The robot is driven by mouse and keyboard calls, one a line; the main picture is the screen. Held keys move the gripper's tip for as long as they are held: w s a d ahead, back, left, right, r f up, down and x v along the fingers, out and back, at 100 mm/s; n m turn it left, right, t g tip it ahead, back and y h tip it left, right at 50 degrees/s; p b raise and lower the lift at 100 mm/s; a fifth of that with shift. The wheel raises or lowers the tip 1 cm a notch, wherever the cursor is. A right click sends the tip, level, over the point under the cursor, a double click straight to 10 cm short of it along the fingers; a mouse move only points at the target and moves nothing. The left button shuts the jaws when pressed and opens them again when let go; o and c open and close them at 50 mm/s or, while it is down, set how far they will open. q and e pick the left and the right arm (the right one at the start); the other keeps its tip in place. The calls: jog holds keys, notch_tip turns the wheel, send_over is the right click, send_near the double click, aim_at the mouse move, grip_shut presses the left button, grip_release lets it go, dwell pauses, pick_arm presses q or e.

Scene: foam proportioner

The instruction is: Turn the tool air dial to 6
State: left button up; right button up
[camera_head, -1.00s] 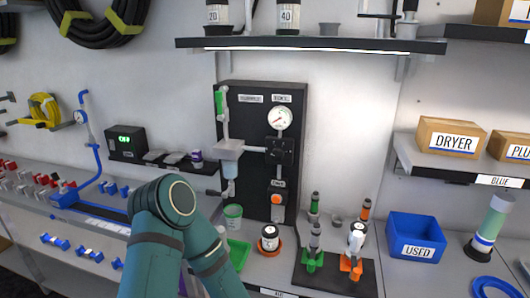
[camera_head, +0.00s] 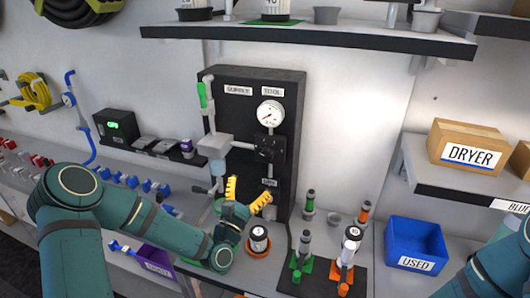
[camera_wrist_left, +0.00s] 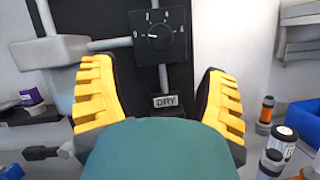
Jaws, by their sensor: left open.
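The tool air dial (camera_head: 267,149) is a black square plate with a round black knob, on the black panel (camera_head: 290,98) below a white round gauge (camera_head: 270,113). In the left wrist view the dial (camera_wrist_left: 159,38) faces me, with small white marks around the knob and a white pointer line towards the left mark; the marks are too small to read surely. My left gripper (camera_head: 247,194) is open and empty, below the dial and apart from it. Its yellow fingers (camera_wrist_left: 160,100) stand wide either side in the wrist view. My right gripper is out of view.
A grey block (camera_head: 215,146) with a pipe sits left of the dial. A DRY label (camera_wrist_left: 165,101) is below it. On the bench are a round container (camera_head: 259,240), green and orange tools and a blue USED bin (camera_head: 416,245). A shelf (camera_head: 310,38) hangs above.

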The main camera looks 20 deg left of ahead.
aim_at(266, 156)
pick_arm(q)
jog(key=p+x, duration=0.1)
jog(key=x, duration=1)
jog(key=shift+w+r+p, duration=0.1)
jog(key=shift+w+p, duration=0.25)
jog(key=shift+p, duration=0.05)
jog(key=c, duration=1.2)
